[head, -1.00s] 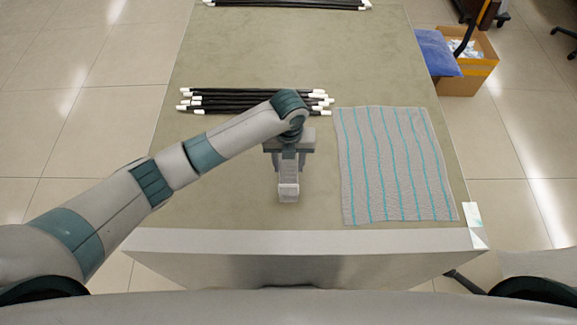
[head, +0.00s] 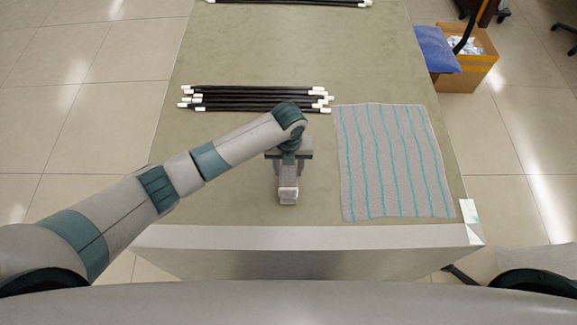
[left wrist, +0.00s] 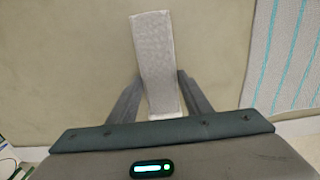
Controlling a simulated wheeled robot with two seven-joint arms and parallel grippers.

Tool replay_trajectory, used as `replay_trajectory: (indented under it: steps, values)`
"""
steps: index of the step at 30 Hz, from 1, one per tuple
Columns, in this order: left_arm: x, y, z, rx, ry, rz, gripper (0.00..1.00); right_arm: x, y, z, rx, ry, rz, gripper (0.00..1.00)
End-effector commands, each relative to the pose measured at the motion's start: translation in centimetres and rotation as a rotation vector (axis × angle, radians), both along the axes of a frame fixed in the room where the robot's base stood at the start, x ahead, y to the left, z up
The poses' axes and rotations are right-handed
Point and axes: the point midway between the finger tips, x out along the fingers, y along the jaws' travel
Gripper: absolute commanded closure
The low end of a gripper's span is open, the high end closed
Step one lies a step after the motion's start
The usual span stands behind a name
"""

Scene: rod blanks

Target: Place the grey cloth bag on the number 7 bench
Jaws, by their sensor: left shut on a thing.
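My left gripper (head: 288,192) is above the near part of the olive-topped bench (head: 240,150). It is shut on a light grey, long, narrow thing with a cloth-like surface, which I take for the grey cloth bag (left wrist: 156,60). In the left wrist view the bag sticks out between the two dark fingers. A small pale label (head: 470,211) is at the bench's near right corner; no number is legible. My right gripper is out of view.
A grey cloth with teal stripes (head: 393,160) lies flat right of the gripper. Several black rods with white ends (head: 255,98) lie beyond it, more (head: 290,2) at the far edge. A cardboard box (head: 468,70) and blue cushion (head: 436,50) are off the right side.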

Motion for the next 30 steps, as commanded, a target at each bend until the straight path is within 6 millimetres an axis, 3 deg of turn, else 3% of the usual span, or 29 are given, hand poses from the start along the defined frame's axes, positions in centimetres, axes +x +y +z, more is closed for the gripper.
replay_trajectory:
  steps: [6, 7, 9, 23, 30]
  values:
    - [0.0, 0.0, -0.4, 0.000, 0.000, 0.000, 0.80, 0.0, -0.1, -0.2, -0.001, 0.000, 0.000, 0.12]
    - [0.0, 0.0, -0.3, 0.000, 0.000, 0.000, 0.48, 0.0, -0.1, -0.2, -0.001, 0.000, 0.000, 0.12]
    - [0.0, 0.0, -0.2, 0.000, 0.000, 0.000, 0.36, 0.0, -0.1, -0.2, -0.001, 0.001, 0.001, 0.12]
    - [0.1, 0.0, 0.4, -0.001, -0.001, -0.001, 0.36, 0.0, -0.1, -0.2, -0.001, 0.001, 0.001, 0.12]
    - [0.1, 0.0, 3.1, -0.002, -0.004, -0.003, 0.36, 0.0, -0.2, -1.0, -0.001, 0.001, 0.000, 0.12]
